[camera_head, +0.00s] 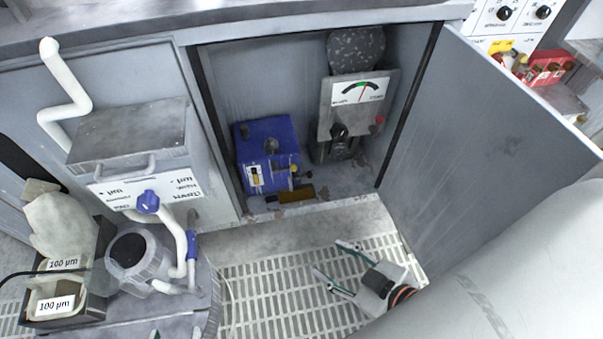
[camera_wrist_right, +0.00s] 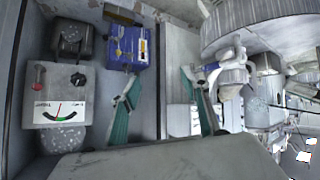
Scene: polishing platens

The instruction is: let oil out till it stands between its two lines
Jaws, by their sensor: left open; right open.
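The blue oil-holding unit (camera_head: 268,150) stands on the floor of the open cabinet, left of the dial panel. It also shows in the wrist view (camera_wrist_right: 126,40). A small pale sight window (camera_head: 253,177) with yellow in it is on its front; the level against any lines is too small to read. A small fitting (camera_head: 294,168) sits at its front right; its setting cannot be told. My right gripper (camera_head: 328,257) is open and empty, over the grating in front of the cabinet, apart from the unit. Its two green-padded fingers show in the wrist view (camera_wrist_right: 158,78).
A dial panel (camera_head: 358,110) with knob stands right of the unit. A brown object (camera_head: 302,194) lies at the cabinet sill. The open door (camera_head: 490,150) bounds the right side. A grey tank with white pipes (camera_head: 135,135) stands left. The floor grating (camera_head: 280,280) is clear.

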